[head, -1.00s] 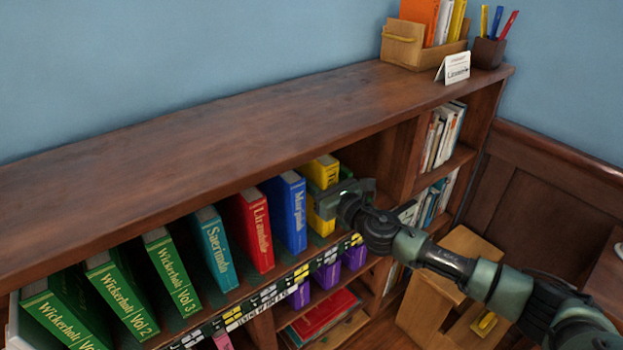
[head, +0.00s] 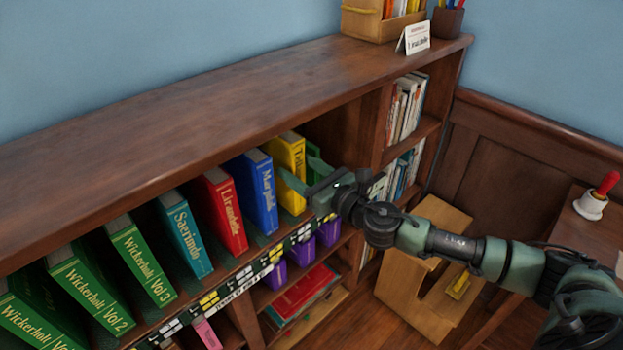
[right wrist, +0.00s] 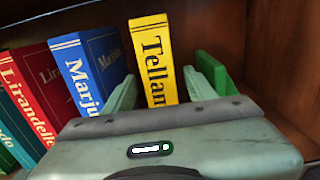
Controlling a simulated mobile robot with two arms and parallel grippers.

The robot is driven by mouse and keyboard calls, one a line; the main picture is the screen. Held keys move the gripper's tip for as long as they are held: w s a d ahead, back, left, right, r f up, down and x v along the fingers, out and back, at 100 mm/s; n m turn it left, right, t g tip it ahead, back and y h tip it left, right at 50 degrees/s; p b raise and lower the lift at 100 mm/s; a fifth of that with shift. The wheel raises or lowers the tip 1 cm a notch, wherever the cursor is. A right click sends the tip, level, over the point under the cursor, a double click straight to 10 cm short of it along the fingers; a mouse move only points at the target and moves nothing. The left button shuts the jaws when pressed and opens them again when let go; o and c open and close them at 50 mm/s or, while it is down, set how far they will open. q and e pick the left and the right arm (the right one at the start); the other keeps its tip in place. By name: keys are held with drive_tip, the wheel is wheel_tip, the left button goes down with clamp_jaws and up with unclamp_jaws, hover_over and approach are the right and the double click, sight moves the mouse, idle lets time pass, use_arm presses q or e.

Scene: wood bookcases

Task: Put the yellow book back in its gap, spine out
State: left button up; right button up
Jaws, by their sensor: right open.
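The yellow book (head: 287,168), lettered "Tellan…" in the right wrist view (right wrist: 154,62), stands upright on the upper shelf, spine facing out, just right of the blue book (head: 258,190). My right gripper (head: 300,172) is open in front of it, with one finger on each side of the spine; the fingers also show in the right wrist view (right wrist: 160,92). I cannot tell whether either finger touches the book. The book's lower part is hidden behind the gripper in the right wrist view. My left gripper is not in view.
Left of the blue book stand a red book (head: 219,208), a teal book (head: 183,235) and several green volumes (head: 140,262). The shelf bay right of the yellow book is mostly empty. A wooden step stool (head: 428,255) and a side table with a bell (head: 592,203) are at right.

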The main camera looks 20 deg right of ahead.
drive_tip(key=b+v, duration=0.1)
drive_tip(key=v, duration=0.3)
drive_tip(key=shift+f, duration=0.1)
drive_tip(key=shift+s+d, duration=0.1)
drive_tip(key=shift+s, duration=0.25)
